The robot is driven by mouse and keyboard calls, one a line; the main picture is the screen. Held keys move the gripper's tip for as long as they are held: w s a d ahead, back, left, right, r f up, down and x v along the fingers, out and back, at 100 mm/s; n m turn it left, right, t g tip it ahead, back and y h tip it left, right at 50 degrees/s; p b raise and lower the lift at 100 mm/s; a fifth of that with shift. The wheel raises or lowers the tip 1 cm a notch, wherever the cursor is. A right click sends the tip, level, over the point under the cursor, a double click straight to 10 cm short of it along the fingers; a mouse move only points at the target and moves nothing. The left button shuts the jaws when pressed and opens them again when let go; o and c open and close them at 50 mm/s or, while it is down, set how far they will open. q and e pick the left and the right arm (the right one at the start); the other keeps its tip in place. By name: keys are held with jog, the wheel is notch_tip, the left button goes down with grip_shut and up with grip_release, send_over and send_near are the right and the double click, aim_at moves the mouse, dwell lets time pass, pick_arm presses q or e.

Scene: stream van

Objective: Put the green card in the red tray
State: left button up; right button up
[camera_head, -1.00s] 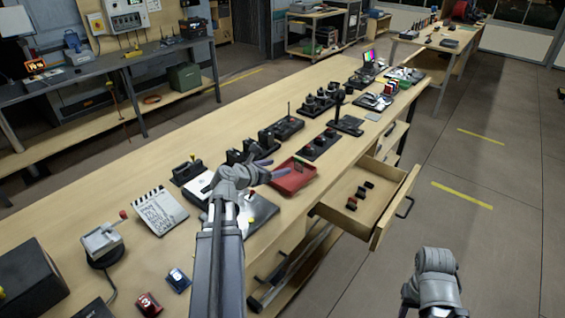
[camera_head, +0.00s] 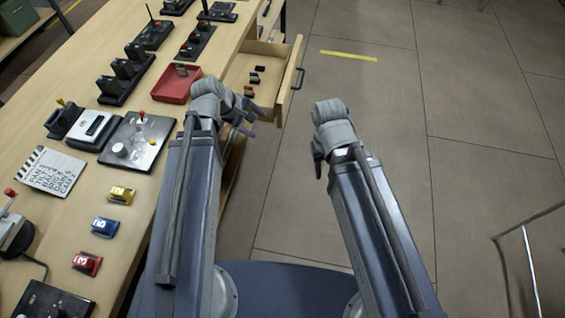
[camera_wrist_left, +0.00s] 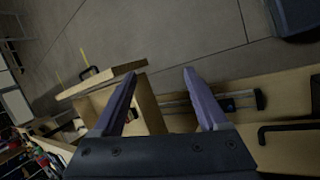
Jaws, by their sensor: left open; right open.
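The red tray (camera_head: 173,91) lies on the long bench, left of my left gripper. A small dark green piece (camera_head: 181,69) shows at the tray's far side; I cannot tell whether it is the green card or exactly how it sits. My left gripper (camera_head: 252,120) is by the near corner of the open drawer, right of the tray. In the left wrist view its purple fingers (camera_wrist_left: 158,78) are spread with nothing between them. My right gripper (camera_head: 318,166) is open over the floor, apart from the bench; its fingers are small in view.
The open drawer (camera_head: 286,92) juts from the bench and holds several small dark and red pieces. A switch panel (camera_head: 150,150), a clapperboard (camera_head: 50,171) and yellow (camera_head: 122,194), blue (camera_head: 105,227) and red (camera_head: 87,263) numbered blocks lie on the bench. The floor at right is mostly clear.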

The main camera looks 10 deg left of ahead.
pick_arm(q)
jog(key=s+d+f+m+g+y, duration=0.2)
jog(key=s+d+m+g+y, duration=0.2)
jog(key=s+d+m, duration=0.6)
jog(key=s+m+y, duration=0.1)
jog(key=s+m, duration=0.1)
jog(key=m, duration=0.4)
jog(key=shift+f+m+g+y, duration=0.3)
jog(key=shift+f+m+y, duration=0.1)
